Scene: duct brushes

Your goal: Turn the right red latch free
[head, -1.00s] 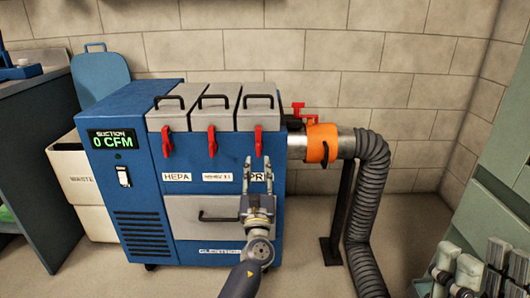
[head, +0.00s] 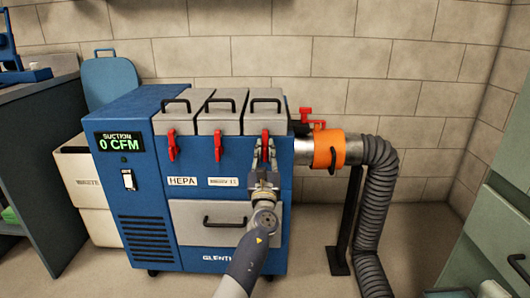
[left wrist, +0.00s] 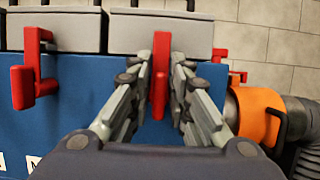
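A blue suction unit (head: 130,220) has three grey lids along its top, each with a red latch at its front. The right red latch (head: 265,143) hangs on the front of the right lid (head: 262,119). In the left wrist view this latch (left wrist: 160,80) points down between my fingers. My left gripper (head: 264,160) is open around the latch, one finger on each side. Its fingers also show in the left wrist view (left wrist: 160,92), with a small gap to the latch on both sides. My right gripper is not in view.
The middle red latch (head: 212,146) and the left red latch (head: 173,147) hang to the left. An orange collar (head: 327,148) and a grey ribbed hose (head: 378,205) stand at the right. The display (head: 119,142) reads 0 CFM.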

